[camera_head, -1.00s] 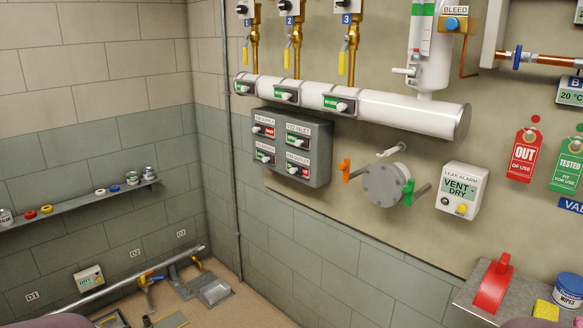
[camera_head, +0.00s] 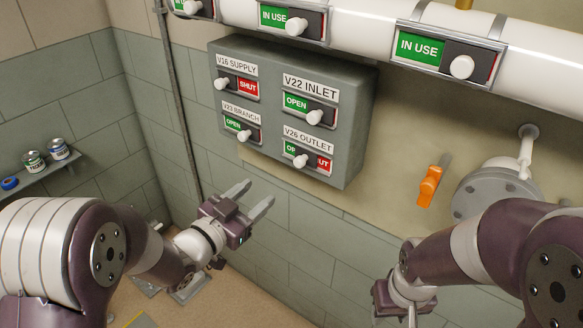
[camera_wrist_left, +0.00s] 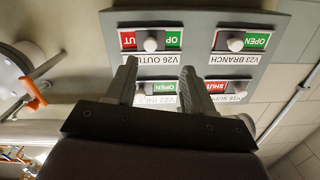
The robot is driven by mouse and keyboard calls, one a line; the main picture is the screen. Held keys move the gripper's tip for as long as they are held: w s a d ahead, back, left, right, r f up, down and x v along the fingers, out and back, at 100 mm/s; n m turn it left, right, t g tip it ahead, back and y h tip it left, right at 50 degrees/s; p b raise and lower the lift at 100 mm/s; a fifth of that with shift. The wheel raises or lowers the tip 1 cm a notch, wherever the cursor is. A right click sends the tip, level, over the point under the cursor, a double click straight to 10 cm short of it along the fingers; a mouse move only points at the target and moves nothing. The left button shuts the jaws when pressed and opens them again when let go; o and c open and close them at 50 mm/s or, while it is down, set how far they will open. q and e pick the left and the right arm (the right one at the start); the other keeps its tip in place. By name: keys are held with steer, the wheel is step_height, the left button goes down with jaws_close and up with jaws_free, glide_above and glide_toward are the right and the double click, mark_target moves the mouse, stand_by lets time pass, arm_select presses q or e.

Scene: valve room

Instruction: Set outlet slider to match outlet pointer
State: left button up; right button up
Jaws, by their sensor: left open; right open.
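The V26 OUTLET slider (camera_head: 309,156) is at the lower right of a grey wall panel (camera_head: 350,150). Its white knob (camera_head: 300,161) sits mid-slot, with green "OP" to its left and red "UT" to its right. It shows upside down in the left wrist view (camera_wrist_left: 151,40). I cannot tell for sure which part is the outlet pointer; an orange lever (camera_head: 430,187) stands tilted beside a round grey flange (camera_head: 485,192). My left gripper (camera_head: 258,192) is open and empty, below and left of that slider. My right gripper (camera_head: 402,300) is low, its fingers mostly cut off.
Three other sliders share the panel: V16 SUPPLY (camera_head: 238,86), V22 INLET (camera_head: 310,108) and V23 BRANCH (camera_head: 242,128). A white pipe (camera_head: 370,30) with "IN USE" sliders runs above. A shelf with cans (camera_head: 35,161) is at the left. The wall below the panel is clear.

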arm_select(q)
steer(key=p, duration=0.1)
glide_toward(297, 164)
steer(key=d, duration=0.1)
steer(key=shift+h, duration=0.4)
steer(key=x, duration=0.5)
steer(key=a+p+x, duration=0.1)
steer(key=x, duration=0.2)
steer(key=shift+w+f, duration=0.2)
steer(key=shift+w, duration=0.15)
steer(key=shift+w+d+m, duration=0.25)
steer(key=shift+d+m, duration=0.05)
steer(key=shift+d, duration=0.05)
steer(key=shift+w, duration=0.1)
arm_select(e)
steer(key=shift+s+d+r, duration=0.1)
steer(key=shift+d+r, duration=0.05)
steer(key=shift+r, duration=0.4)
steer(key=shift+s+d+r, duration=0.1)
steer(key=shift+r, duration=0.4)
